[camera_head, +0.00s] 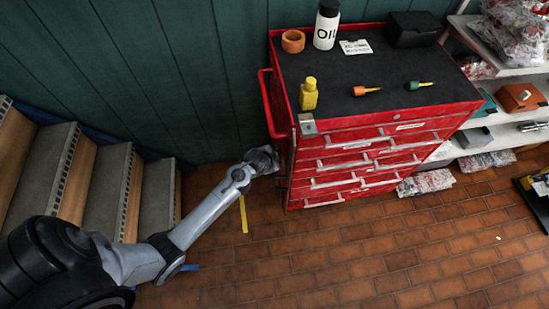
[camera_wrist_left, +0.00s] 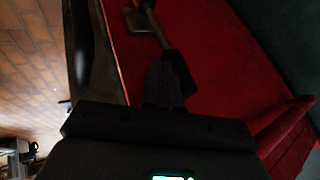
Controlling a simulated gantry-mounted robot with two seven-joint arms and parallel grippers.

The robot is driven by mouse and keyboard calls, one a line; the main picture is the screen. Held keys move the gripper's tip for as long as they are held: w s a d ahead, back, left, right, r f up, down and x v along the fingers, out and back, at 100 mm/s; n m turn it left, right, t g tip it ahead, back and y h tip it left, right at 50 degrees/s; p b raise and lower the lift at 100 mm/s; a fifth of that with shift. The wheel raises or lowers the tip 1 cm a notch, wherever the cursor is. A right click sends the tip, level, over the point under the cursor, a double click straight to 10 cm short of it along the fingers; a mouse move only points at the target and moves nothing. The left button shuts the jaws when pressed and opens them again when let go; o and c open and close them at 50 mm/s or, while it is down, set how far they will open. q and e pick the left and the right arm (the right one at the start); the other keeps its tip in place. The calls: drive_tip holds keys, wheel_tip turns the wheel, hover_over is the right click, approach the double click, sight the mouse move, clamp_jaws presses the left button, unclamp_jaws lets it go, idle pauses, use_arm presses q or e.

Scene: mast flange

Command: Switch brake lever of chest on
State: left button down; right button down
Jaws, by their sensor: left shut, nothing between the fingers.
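The red tool chest (camera_head: 345,150) stands against the green wall, with its drawers facing the front. A grey metal plate (camera_head: 307,125) sits at its front left top corner. In the left wrist view, a grey rod (camera_wrist_left: 150,20) with a dark end, likely the brake lever, runs along the chest's red side (camera_wrist_left: 225,65). My left gripper (camera_head: 268,158) is at the chest's left side, below the red side handle. In the left wrist view its dark fingertips (camera_wrist_left: 168,80) are shut and overlap the rod's dark end; contact is unclear. My right gripper is out of view.
An oil bottle (camera_head: 326,25), an orange tape roll (camera_head: 293,41), a yellow bottle (camera_head: 309,93) and screwdrivers (camera_head: 366,91) stand or lie on the chest top. The red side handle (camera_head: 267,105) juts out left. Stairs (camera_head: 110,185) are at left. Brick floor (camera_head: 330,250) in front is mostly clear.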

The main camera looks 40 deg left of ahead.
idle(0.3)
use_arm(q)
drive_tip(key=shift+w+a+r+p, duration=0.25)
drive_tip(key=shift+w+a+p, duration=0.45)
drive_tip(key=shift+a+p, duration=0.1)
